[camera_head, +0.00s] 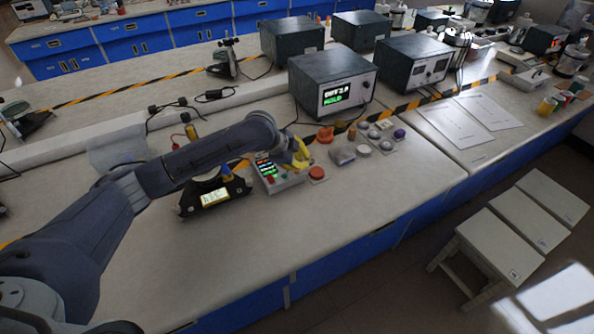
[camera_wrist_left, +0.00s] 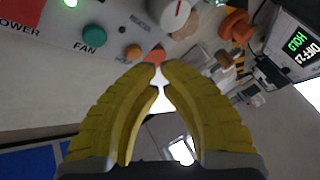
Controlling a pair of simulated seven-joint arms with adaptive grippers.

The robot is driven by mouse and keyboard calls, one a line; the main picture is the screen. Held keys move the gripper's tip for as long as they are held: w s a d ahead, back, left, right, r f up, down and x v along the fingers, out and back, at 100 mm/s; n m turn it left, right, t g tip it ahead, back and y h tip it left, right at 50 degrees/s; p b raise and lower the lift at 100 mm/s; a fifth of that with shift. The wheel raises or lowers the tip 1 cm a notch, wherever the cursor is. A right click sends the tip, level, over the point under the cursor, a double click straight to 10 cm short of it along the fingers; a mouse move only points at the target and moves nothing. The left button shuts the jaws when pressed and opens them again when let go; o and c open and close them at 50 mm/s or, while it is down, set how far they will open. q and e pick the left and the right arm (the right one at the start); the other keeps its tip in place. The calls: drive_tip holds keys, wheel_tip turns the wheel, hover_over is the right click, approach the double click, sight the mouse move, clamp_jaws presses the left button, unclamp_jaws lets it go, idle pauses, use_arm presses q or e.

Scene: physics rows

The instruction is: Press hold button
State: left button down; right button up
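The control panel (camera_head: 283,183) lies on the bench below my left gripper (camera_head: 301,153). In the left wrist view the panel (camera_wrist_left: 60,50) shows a green button (camera_wrist_left: 94,36) marked FAN and a round orange button (camera_wrist_left: 133,52) with a small label too blurred to read surely. The yellow fingers of my left gripper (camera_wrist_left: 160,66) come together at the tips, with only a narrow gap and nothing clearly held. An orange-red piece (camera_wrist_left: 155,54) shows just beyond the tips; I cannot tell whether they touch it. My right gripper is not in view.
An instrument box (camera_head: 365,82) behind has a screen (camera_head: 336,94) with green text HOLD. A red button (camera_head: 317,173) on a small base stands right of the panel. A black meter (camera_head: 215,197) lies left.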

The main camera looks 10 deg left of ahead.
use_arm(q)
drive_tip(key=shift+r, duration=0.1)
idle(0.3)
drive_tip(key=shift+r, duration=2.45)
